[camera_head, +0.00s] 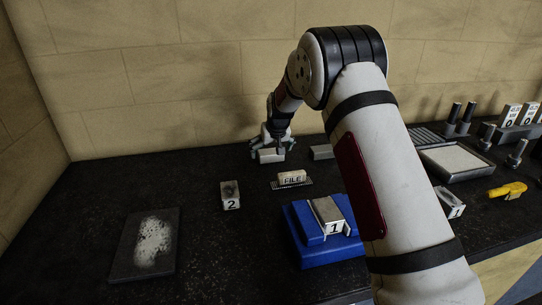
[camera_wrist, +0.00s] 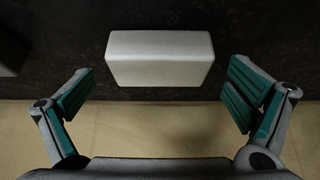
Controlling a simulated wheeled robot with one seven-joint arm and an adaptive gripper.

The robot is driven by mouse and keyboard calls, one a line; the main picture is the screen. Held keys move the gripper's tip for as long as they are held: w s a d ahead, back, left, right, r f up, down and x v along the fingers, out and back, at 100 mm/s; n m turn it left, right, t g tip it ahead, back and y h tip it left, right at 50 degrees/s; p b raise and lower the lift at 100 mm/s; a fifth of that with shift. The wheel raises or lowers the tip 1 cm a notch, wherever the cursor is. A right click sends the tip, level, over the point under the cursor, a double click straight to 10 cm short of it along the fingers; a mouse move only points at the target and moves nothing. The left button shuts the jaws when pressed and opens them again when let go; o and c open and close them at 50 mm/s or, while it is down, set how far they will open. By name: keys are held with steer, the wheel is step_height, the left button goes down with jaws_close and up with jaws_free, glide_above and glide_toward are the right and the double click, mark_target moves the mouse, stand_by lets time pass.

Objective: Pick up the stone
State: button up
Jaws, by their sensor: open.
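A pale grey rectangular block (camera_head: 270,156), which looks like the stone, lies on the dark bench near the back wall. In the wrist view the block (camera_wrist: 160,58) lies crosswise ahead of the fingers, its top and one long side showing. My gripper (camera_head: 278,144) is right at the block in the head view, pointing down at it. In the wrist view my gripper (camera_wrist: 160,98) is open, with one green-padded finger to either side and nothing held. I cannot tell how high the fingertips are above the bench.
A second grey block (camera_head: 321,152) lies just right. In front are a "FILE" label (camera_head: 292,178), a "2" marker (camera_head: 230,195) and a blue holder (camera_head: 302,240) with a "1" marker. A dark plate (camera_head: 128,255) lies front left. A tray (camera_head: 456,163) and yellow tool (camera_head: 508,190) are right. The wall is close behind.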

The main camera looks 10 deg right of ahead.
mark_target(271, 151)
steer(key=shift+x, duration=0.8)
steer(key=shift+c, duration=0.3)
steer(key=c, duration=1.4)
step_height(271, 151, up, 10)
steer(key=shift+r+b, duration=0.1)
steer(key=shift+b, duration=0.7)
